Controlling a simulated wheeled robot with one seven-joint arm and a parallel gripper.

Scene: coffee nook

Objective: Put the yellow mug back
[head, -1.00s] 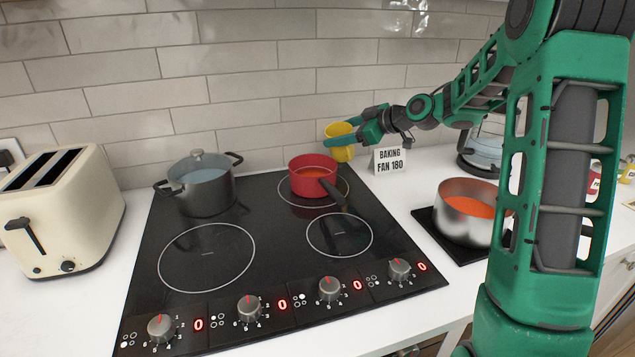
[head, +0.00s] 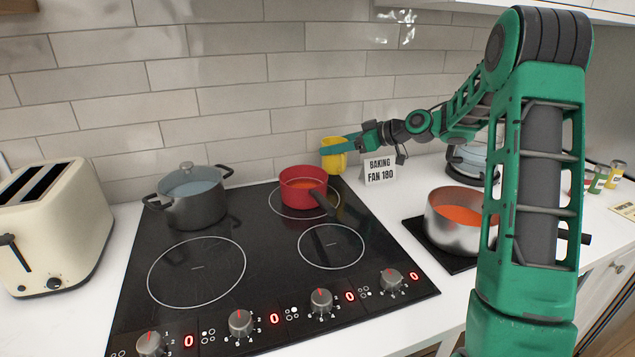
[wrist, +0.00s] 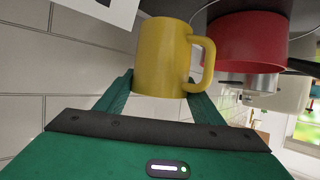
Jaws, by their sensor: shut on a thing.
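The yellow mug (head: 334,155) is at the back of the counter, between the red pot and the sign, close to the tiled wall. My gripper (head: 341,143) is shut on it, reaching in from the right. In the wrist view the yellow mug (wrist: 162,58) sits between the two green fingers (wrist: 160,92), its handle pointing right. The head view does not show clearly whether its base touches the counter.
The red pot (head: 301,190) is on the hob (head: 215,235), just left of the mug. The sign (head: 380,170) stands just right of it. A dark pot (head: 193,202), a toaster (head: 55,225) and a steel pan (head: 458,222) stand farther off.

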